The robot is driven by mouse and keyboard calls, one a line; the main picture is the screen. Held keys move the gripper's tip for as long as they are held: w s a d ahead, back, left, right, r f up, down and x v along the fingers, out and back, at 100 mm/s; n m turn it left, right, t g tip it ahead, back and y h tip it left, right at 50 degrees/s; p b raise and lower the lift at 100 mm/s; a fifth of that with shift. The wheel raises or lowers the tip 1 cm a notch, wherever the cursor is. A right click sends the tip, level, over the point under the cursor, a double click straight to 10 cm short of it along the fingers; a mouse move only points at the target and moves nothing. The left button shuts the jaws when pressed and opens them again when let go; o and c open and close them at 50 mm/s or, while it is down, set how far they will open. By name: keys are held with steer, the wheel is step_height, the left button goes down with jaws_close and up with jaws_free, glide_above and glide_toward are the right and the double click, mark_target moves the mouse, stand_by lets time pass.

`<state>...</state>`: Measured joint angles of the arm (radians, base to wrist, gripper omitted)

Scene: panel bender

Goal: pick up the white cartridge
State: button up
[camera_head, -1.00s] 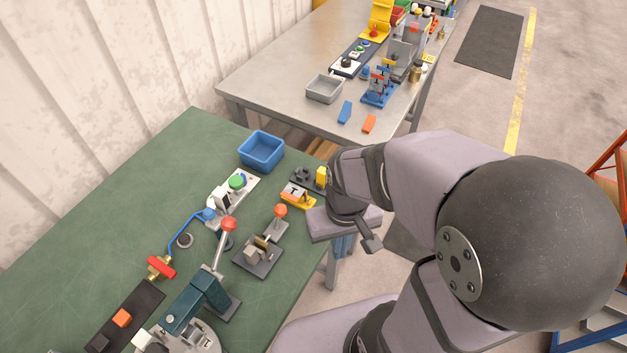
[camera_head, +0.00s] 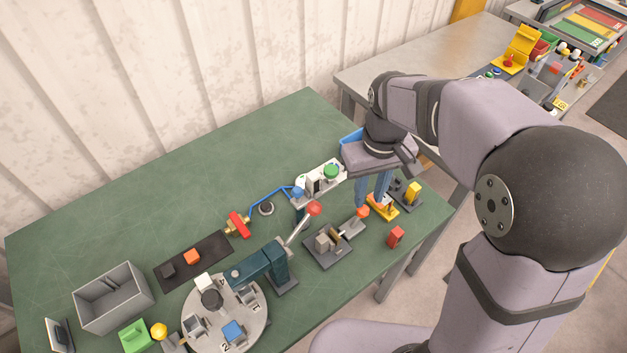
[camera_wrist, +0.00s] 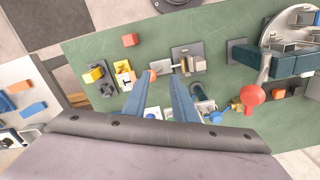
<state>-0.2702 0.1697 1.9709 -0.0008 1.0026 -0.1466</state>
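A small white block (camera_head: 203,282), probably the white cartridge, sits at the back edge of the grey round turntable (camera_head: 250,301) in the head view. I cannot pick it out surely in the wrist view, where the turntable (camera_wrist: 275,22) is cut off at the top right. My gripper (camera_head: 370,203) is well to the right of the block, above the green table's right part. Its two blue fingers point down, apart and empty. In the wrist view the gripper (camera_wrist: 160,76) shows a clear gap, with an orange knob near the left fingertip.
A teal lever press (camera_head: 262,263) with a red-knobbed handle stands between my gripper and the white block. A grey fixture (camera_head: 325,246), a yellow clamp (camera_head: 384,207) and a red block (camera_head: 396,237) are near my gripper. A grey bin (camera_head: 113,297) stands at the left.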

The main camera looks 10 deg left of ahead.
mark_target(313, 175)
steer(key=w+a+r+n, duration=0.1)
steer(key=a, duration=0.3)
steer(key=w+a+r+n, duration=0.1)
steer(key=w+a+r, duration=0.1)
steer(key=a, duration=0.2)
steer(key=w+a+r+n, duration=0.1)
steer(key=w+a+n, duration=0.1)
steer(key=a, duration=0.2)
steer(key=shift+w+a+r+p, duration=0.15)
steer(key=shift+a+r+p, duration=0.15)
steer(key=shift+a+r, duration=0.1)
steer(key=shift+s+d+f+p, duration=0.1)
steer(key=shift+f+p, duration=0.7)
steer(key=shift+f, duration=1.05)
steer(key=shift+s+d+f+p, duration=0.1)
steer(key=shift+f+p, duration=0.65)
steer(key=shift+f, duration=1.05)
steer(key=shift+a, duration=0.1)
steer(key=c, duration=0.6)
